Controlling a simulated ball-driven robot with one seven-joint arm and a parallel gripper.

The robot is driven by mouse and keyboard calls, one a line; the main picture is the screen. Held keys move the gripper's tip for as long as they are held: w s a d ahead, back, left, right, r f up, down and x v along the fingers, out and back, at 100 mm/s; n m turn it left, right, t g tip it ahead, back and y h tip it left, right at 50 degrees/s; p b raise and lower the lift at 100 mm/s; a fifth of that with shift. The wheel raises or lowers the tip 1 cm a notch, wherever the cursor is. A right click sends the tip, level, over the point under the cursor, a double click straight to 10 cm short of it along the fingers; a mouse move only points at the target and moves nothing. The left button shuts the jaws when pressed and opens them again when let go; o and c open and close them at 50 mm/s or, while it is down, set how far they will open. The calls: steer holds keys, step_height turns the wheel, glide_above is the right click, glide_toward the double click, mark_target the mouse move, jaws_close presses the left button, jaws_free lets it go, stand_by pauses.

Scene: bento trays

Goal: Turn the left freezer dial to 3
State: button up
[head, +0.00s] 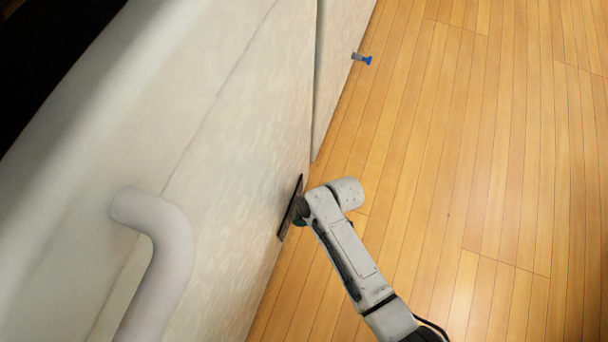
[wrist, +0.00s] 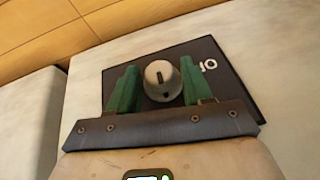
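A round pale dial (wrist: 163,83) with a dark mark on its face sits on a black panel (wrist: 228,82) in the wrist view. White numerals, seemingly "10", show on the panel to its right. My gripper (wrist: 159,66) has its two green fingers on either side of the dial. A gap shows at the left finger; the right finger is very close to the dial, and I cannot tell if it touches. In the head view the panel (head: 288,212) is a thin dark strip on the white freezer (head: 235,160). My arm hides the dial there.
A thick pale curved handle (head: 165,235) stands out from the freezer at lower left in the head view. A small blue-ended piece (head: 363,59) sticks out from the side farther along. The wooden floor (head: 490,150) at right is clear.

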steer(key=c, duration=0.4)
steer(key=shift+w, duration=0.1)
steer(key=shift+w+d+f+m+g+y+b, duration=0.15)
steer(key=shift+m+g+y+b, duration=0.35)
steer(key=shift+g+b, duration=0.65)
steer(key=shift+w+f+m+g+y+b, duration=0.1)
steer(key=shift+w+m+g+y+b, duration=0.15)
steer(key=shift+g+y+b, duration=0.9)
steer(key=shift+w+d+f+m+g+y+b, duration=0.1)
steer(key=shift+w+f+m+g+y+b, duration=0.2)
steer(key=shift+g+b, duration=0.85)
steer(key=shift+s+r+g, duration=0.1)
steer(key=shift+g, duration=0.65)
steer(key=o, duration=0.8)
steer(key=shift+c, duration=0.2)
